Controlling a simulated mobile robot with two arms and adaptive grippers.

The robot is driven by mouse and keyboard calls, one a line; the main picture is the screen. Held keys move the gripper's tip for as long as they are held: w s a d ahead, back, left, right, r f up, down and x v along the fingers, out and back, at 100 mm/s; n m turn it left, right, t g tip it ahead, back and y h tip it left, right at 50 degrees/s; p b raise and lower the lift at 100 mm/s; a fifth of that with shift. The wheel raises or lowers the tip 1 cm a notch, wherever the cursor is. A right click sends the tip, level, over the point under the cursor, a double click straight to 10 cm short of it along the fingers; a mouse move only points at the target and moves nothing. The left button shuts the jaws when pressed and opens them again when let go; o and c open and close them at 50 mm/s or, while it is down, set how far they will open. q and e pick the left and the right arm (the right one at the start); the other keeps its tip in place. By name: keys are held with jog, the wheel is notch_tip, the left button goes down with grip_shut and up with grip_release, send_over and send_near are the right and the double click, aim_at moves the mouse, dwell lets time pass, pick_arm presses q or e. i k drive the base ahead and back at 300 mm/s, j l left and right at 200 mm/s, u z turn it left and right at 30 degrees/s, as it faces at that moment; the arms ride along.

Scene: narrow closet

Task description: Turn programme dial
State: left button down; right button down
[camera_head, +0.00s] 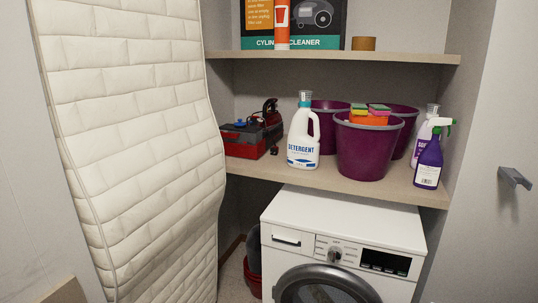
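A white washing machine (345,222) stands on the floor under the lower shelf, at the bottom centre right. Its round silver programme dial (335,254) sits on the front panel, between the drawer at the left and the dark display (385,262) at the right. Small printed marks surround the dial but are too small to read. The round door (326,284) below is cut off by the picture's bottom edge. Neither my left nor my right gripper shows in the head view.
A quilted white mattress (140,130) leans upright at the left. The lower shelf (270,172) holds a detergent bottle (303,140), purple buckets (368,150), a spray bottle (428,165) and a red toolbox (243,140). A door with a handle (514,177) stands at the right.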

aim_at(335, 253)
jog(key=i+j+z, duration=0.35)
jog(key=j+z, duration=0.15)
jog(key=i+j+z, duration=0.1)
jog(key=j+z, duration=0.15)
jog(key=i+j+z, duration=0.1)
jog(key=j+z, duration=0.15)
jog(key=j, duration=0.2)
jog(key=j+z, duration=0.25)
jog(key=i+j, duration=0.05)
jog(key=j, duration=0.05)
